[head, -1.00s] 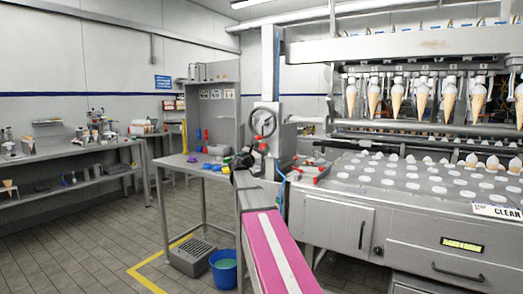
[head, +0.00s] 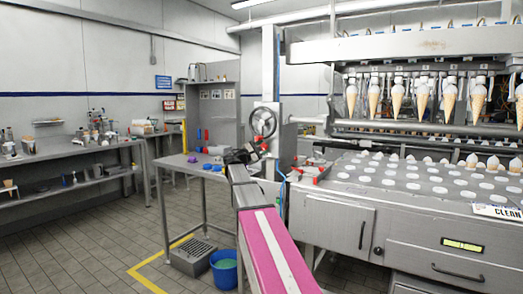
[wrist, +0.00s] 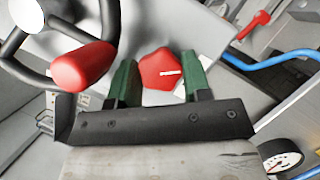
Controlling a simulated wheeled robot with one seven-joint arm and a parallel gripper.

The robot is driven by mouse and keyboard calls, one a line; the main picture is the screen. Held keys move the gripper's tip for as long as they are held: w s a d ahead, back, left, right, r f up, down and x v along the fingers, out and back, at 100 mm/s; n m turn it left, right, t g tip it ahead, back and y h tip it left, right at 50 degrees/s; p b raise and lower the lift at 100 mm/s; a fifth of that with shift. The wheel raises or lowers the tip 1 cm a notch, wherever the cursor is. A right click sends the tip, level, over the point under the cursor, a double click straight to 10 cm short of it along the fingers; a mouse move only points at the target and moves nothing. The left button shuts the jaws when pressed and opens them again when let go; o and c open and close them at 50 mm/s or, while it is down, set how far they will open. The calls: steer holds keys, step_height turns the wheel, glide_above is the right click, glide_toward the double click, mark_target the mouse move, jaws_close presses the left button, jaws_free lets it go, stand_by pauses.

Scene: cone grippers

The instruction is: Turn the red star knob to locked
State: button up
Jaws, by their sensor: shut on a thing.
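In the head view my gripper (head: 250,153) is at the machine column, below the handwheel. I cannot make out the knob clearly there, as my gripper and wrist cover that spot. No locked or unlocked label is readable.
A handwheel (head: 263,121) with a red grip (wrist: 84,66) stands close beside my gripper. A red lever (wrist: 254,24), a blue hose (wrist: 270,63) and a dial gauge (wrist: 283,160) are to the right in the wrist view. A bench (head: 195,171) stands left, above a blue bucket (head: 223,270).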

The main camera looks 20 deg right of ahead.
stand_by(0.3)
steer(key=o, duration=0.9)
steer(key=shift+c, duration=0.2)
steer(key=v, duration=1)
steer(key=shift+a+f, duration=0.15)
steer(key=shift+a, duration=0.2)
steer(key=shift+o, duration=0.2)
steer(key=shift+s, duration=0.15)
